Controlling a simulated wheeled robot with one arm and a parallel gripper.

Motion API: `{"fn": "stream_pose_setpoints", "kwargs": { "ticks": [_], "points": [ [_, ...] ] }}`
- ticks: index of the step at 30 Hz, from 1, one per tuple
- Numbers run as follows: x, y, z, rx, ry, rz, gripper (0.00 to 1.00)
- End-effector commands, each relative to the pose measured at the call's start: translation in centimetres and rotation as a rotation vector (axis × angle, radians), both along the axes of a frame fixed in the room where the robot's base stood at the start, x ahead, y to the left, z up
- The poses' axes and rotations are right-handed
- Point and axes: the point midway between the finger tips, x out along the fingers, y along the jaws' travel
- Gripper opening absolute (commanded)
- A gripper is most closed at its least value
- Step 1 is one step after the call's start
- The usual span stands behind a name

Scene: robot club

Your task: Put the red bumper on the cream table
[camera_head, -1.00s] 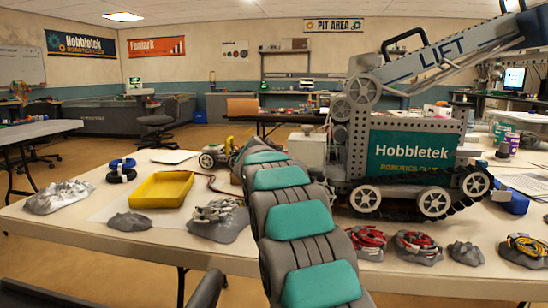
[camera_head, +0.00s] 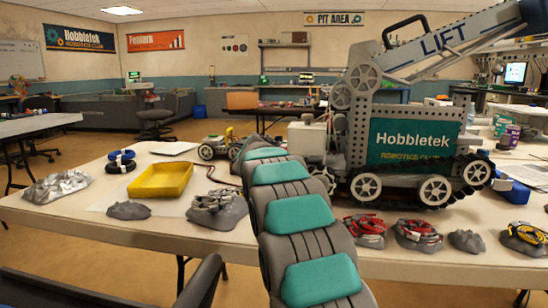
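The cream table (camera_head: 300,245) runs across the middle of the view, with a pale top crowded with parts. I see no part that I can clearly tell is a red bumper. My grey and teal segmented arm (camera_head: 300,215) rises from the bottom centre and covers part of the table. My gripper is not visible, so its state and anything in it are hidden.
A large Hobbletek tracked robot (camera_head: 412,140) with a raised lift arm fills the table's right half. A yellow tray (camera_head: 161,180), blue and black rings (camera_head: 121,161), grey lumps and red wire bundles (camera_head: 417,232) lie around. A chair (camera_head: 205,280) stands at the near side.

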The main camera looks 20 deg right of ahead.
Motion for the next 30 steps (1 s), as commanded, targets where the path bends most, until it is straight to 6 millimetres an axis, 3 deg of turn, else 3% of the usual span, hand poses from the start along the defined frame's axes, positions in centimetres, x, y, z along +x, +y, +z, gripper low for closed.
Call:
{"fn": "stream_pose_setpoints", "kwargs": {
  "ticks": [30],
  "points": [
    [-0.33, 0.22, -0.83, 0.000, -0.001, 0.001, 0.00]
  ]
}}
